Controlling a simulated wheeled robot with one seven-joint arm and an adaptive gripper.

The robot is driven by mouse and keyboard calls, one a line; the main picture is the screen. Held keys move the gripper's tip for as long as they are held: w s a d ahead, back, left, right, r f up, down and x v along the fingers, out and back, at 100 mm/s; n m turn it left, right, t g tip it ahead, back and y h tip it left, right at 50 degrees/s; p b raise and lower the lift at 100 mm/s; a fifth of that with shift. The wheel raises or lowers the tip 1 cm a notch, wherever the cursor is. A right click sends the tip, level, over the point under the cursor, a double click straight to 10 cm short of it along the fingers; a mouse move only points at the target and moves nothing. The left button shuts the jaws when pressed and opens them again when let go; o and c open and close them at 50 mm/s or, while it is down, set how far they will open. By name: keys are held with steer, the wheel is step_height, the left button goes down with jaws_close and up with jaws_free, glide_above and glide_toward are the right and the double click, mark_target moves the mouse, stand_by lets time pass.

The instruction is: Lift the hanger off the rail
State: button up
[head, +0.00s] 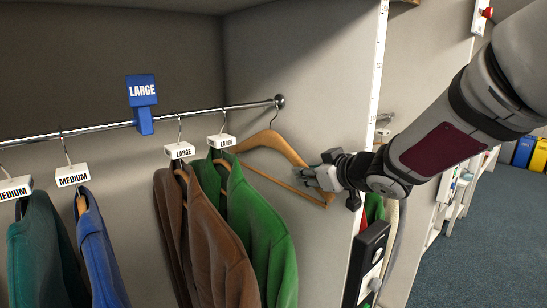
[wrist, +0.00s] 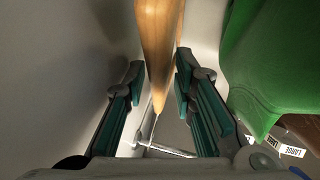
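A bare wooden hanger (head: 262,140) with a lower bar hangs by its metal hook near the right end of the chrome rail (head: 205,110). My gripper (head: 322,178) is at the hanger's right end, in the head view. In the wrist view the hanger (wrist: 160,40) runs down between my gripper's two green-padded fingers (wrist: 161,88). The fingers stand apart on either side of the wood. The right pad is very close to it, and I cannot tell whether it touches.
A green jacket (head: 247,215) and a brown jacket (head: 210,240) hang just left of the hanger. A blue LARGE marker (head: 141,90) sits on the rail. The side panel (head: 290,60) stands close behind the hanger. A black box (head: 368,265) is on the panel's front edge.

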steer(key=shift+c, duration=0.4)
jaws_close()
steer(key=shift+r, duration=0.15)
steer(key=shift+r, duration=0.5)
step_height(320, 180, up, 2)
steer(key=shift+r+p, duration=0.25)
steer(key=shift+p, duration=0.25)
steer(key=s+d+p, duration=0.1)
steer(key=s+d, duration=0.8)
steer(key=s, duration=0.6)
steer(key=shift+d, duration=0.4)
steer(key=shift+s+f, duration=0.1)
